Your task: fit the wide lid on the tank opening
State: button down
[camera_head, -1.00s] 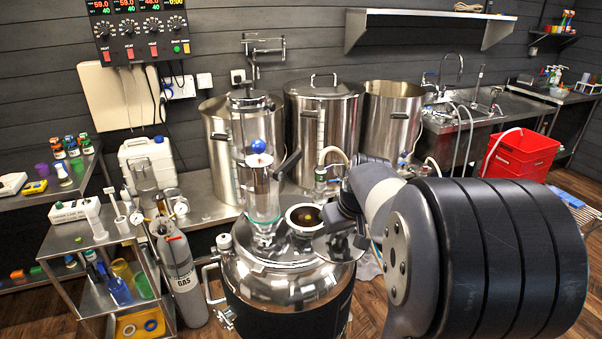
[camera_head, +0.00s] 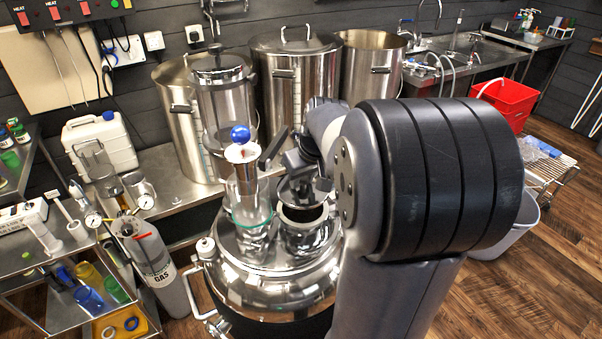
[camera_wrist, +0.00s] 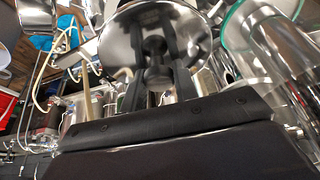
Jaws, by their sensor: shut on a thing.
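The steel tank (camera_head: 270,282) stands in front of me. Its round, collared opening (camera_head: 304,214) is on top, right of a glass column. My gripper (camera_wrist: 157,72) is shut on the dark knob of the wide lid (camera_wrist: 122,42), a shiny round disc in the wrist view. In the head view the lid (camera_head: 290,188) appears just above the opening, partly hidden by my gripper and arm. A dark gap shows between lid and collar, so the lid looks apart from it. I cannot tell exactly how well it is centred.
The glass column (camera_head: 246,195) with a blue ball on top stands close left of the opening. Steel kettles (camera_head: 295,90) stand behind. A gas cylinder (camera_head: 158,265) and a shelf cart are at the left. A red bin (camera_head: 507,100) is at the right.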

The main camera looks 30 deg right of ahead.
aim_at(305, 190)
jog(key=shift+f+b, duration=1.5)
jog(key=shift+f, duration=0.8)
jog(key=shift+f+b, duration=0.6)
jog(key=c, duration=1.4)
grip_release()
jog(key=shift+p+v, duration=3.55)
jog(key=shift+v, duration=2)
jog(key=shift+f, duration=0.1)
jog(key=shift+w+f+b, duration=0.15)
jog(key=shift+f+b, duration=0.1)
jog(key=shift+b, duration=0.05)
jog(key=b+x, duration=0.5)
jog(key=x, duration=0.3)
